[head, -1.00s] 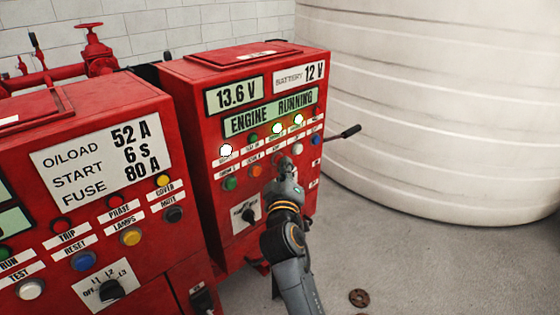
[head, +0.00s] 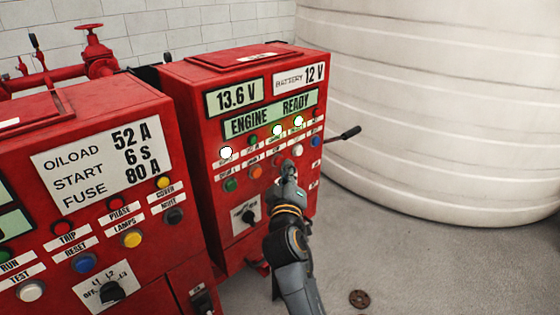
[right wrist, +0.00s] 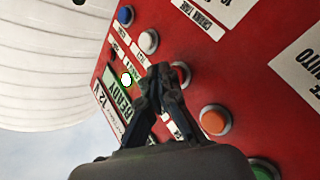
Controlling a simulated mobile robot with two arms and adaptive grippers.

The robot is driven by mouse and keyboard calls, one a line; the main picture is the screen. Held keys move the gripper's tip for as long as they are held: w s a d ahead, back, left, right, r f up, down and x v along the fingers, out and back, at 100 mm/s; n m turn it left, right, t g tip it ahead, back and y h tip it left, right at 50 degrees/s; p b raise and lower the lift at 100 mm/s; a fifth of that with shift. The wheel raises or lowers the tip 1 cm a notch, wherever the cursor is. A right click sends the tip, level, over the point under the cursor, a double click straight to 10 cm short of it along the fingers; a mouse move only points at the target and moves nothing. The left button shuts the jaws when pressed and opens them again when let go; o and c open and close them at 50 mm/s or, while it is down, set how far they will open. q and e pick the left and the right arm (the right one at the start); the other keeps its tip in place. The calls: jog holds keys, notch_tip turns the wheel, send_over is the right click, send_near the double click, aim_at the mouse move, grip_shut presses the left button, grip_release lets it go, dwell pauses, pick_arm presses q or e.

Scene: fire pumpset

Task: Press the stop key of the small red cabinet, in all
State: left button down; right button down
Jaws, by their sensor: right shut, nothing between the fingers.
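The small red cabinet (head: 185,130) stands right of centre in the head view, its display (head: 270,115) reading "ENGINE READY". Its lower key row has a green key (head: 230,184), an orange key (head: 254,172), a white key (head: 297,150) and a blue key (head: 316,140). My right gripper (head: 287,170) is shut and empty in front of the row, between orange and white. The right wrist view shows its closed tips (right wrist: 160,70) beside a red key (right wrist: 181,74), which they partly cover. I cannot tell whether they touch it. The small labels are unreadable. My left gripper is out of view.
A larger red cabinet (head: 100,105) with several keys stands at the left. A rotary switch (head: 248,215) is below the key row. A big white tank (head: 430,110) stands behind; grey floor is open at right.

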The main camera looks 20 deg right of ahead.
jog(key=shift+s+d, duration=0.1)
jog(key=shift+s, duration=0.15)
jog(key=s, duration=0.1)
jog(key=s+d+p, duration=0.1)
jog(key=s, duration=0.2)
jog(key=shift+s+d+p, duration=0.3)
jog(key=shift+s+d, duration=0.05)
dwell(0.8)
